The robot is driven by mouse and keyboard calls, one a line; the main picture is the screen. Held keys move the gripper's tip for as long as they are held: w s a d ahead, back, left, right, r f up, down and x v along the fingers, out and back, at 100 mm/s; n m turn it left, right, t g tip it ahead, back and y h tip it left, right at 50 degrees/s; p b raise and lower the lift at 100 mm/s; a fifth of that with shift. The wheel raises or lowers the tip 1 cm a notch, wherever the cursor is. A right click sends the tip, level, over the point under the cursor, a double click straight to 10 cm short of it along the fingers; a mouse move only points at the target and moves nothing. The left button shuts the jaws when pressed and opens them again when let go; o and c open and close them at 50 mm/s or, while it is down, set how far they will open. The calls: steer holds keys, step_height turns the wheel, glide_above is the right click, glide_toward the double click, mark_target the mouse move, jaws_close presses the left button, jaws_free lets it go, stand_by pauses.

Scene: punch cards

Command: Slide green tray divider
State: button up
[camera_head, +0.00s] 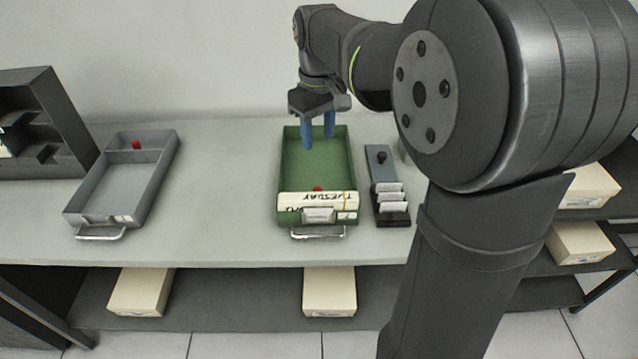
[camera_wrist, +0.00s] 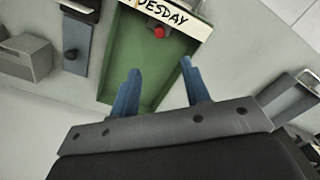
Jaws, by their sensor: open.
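The green tray (camera_head: 350,170) stands on the table with its metal handle toward the front edge. A cream card block lettered TUESDAY (camera_head: 317,202) sits across its front end. A small red knob (camera_head: 319,188) shows just behind the block; in the wrist view the knob (camera_wrist: 159,32) stands close to the lettered block (camera_wrist: 170,16). The divider under the knob is mostly hidden behind the block. My gripper (camera_head: 318,143), with blue fingers, is open and empty over the back part of the green tray. In the wrist view its fingers (camera_wrist: 160,75) point toward the knob, apart from it.
A grey tray (camera_head: 103,190) with a red knob (camera_head: 136,145) on its divider stands at the left. A small card holder (camera_head: 382,166) with a black knob stands close right of the green tray. A dark rack (camera_head: 40,120) is at far left. Clear table lies between the trays.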

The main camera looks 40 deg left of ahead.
mark_target(318, 189)
steer(key=f+m, duration=0.3)
steer(key=f, duration=0.2)
steer(key=f+m, duration=0.4)
steer(key=f, duration=0.2)
steer(key=f+m, duration=0.4)
steer(key=f, duration=0.1)
steer(key=shift+a+f, duration=0.2)
steer(key=shift+w, duration=0.1)
jaws_close()
